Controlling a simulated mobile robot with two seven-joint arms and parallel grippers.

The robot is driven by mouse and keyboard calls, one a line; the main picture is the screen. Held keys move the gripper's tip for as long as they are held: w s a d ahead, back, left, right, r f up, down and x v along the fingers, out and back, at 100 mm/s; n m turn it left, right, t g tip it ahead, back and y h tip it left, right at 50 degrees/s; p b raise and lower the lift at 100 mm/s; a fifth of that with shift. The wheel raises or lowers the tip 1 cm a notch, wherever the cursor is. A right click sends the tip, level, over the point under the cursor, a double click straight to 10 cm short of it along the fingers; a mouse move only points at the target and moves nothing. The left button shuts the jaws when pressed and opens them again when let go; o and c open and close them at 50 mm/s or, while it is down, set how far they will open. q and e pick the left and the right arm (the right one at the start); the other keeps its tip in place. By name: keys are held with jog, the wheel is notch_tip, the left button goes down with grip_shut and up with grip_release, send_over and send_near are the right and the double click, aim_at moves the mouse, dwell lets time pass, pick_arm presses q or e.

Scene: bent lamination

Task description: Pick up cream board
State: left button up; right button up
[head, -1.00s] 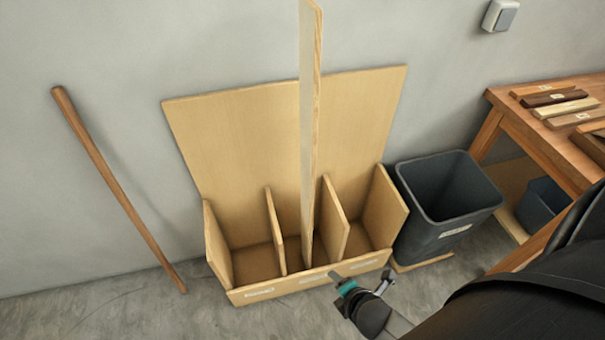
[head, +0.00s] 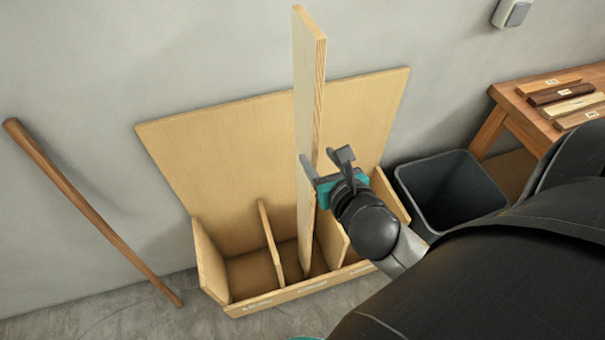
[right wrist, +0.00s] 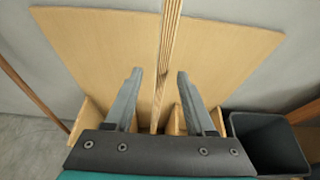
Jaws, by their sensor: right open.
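The cream board (head: 304,90) is a tall, narrow plank standing on end, tilted a little, in the middle compartment of the wooden rack (head: 180,145). Its layered edge (right wrist: 167,50) runs down the middle of the right wrist view. My right gripper (head: 324,156) is open at the board, well above the compartment walls. One finger overlaps the board's broad face and the other is right of its edge. In the right wrist view the board shows between the two fingers (right wrist: 158,72); I cannot tell how deep it sits.
A dark grey bin (head: 450,190) stands right of the rack. A workbench (head: 500,95) with several wood samples (head: 560,92) is beyond it. A brown curved wooden strip (head: 90,210) leans on the wall at left. The rack's other compartments are empty.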

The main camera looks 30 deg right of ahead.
aim_at(309, 146)
jog(key=b+x, duration=0.1)
jog(key=x, duration=0.6)
jog(key=shift+b+x, duration=0.65)
jog(key=shift+x, duration=2)
jog(key=shift+s+d+f, duration=0.1)
jog(key=shift+d, duration=0.1)
jog(key=shift+c, duration=0.2)
grip_shut()
jog(key=shift+r, duration=0.35)
